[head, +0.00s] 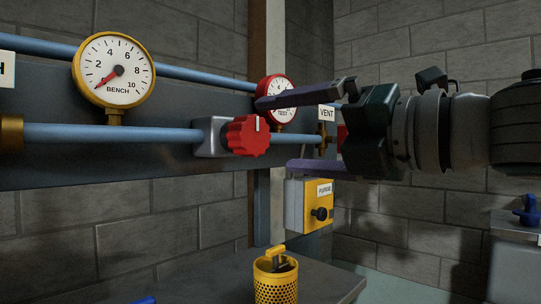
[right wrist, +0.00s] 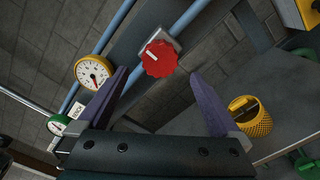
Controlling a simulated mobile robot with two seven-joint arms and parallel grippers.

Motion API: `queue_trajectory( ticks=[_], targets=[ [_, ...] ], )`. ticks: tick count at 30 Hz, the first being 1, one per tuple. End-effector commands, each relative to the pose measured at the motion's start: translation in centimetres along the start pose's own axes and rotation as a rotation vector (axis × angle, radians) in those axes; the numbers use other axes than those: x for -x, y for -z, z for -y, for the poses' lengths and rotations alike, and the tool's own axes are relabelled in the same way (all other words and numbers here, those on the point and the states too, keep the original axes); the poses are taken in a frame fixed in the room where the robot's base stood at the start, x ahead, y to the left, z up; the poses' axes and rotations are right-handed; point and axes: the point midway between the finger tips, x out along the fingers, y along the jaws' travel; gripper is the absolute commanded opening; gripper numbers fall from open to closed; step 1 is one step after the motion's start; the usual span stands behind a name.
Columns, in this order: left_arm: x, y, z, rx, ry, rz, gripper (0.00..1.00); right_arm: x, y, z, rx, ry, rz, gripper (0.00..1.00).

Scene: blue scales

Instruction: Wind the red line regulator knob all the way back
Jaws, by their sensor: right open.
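The red regulator knob (head: 249,136) sits on a grey block on the lower blue pipe, with a white mark near its top edge. It also shows in the right wrist view (right wrist: 157,58), ahead of the fingertips. The red test gauge (head: 268,88) is behind it, partly hidden by my upper finger. My right gripper (head: 272,134) comes in from the right, open and empty. Its fingers lie above and below the knob's level, to its right, and look apart from it. In the right wrist view the open fingers (right wrist: 160,72) show either side below the knob. My left gripper is not in view.
A yellow bench gauge (head: 114,70) is at upper left. A vent label (head: 327,114) and a yellow purge box (head: 309,205) are behind the right gripper. A yellow perforated can (head: 275,279) stands on the grey bench (head: 335,280) below. The space in front of the lower pipe is clear.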

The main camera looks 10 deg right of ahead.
Motion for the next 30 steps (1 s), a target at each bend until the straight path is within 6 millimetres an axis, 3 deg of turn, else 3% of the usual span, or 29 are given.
queue_trajectory(
  ticks=[3,9,26,30],
  targets=[
    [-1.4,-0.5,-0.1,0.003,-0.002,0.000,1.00,2.0,0.2,0.3,0.003,0.001,0.003,1.00],
    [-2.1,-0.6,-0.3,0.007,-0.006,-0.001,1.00,3.7,0.0,0.1,0.002,0.000,0.002,1.00],
    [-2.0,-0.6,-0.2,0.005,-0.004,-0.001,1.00,3.9,0.0,-0.1,-0.003,0.000,0.000,1.00],
    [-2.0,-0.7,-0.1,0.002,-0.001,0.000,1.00,3.4,1.8,0.3,-0.095,0.012,-0.005,1.00]
  ],
)
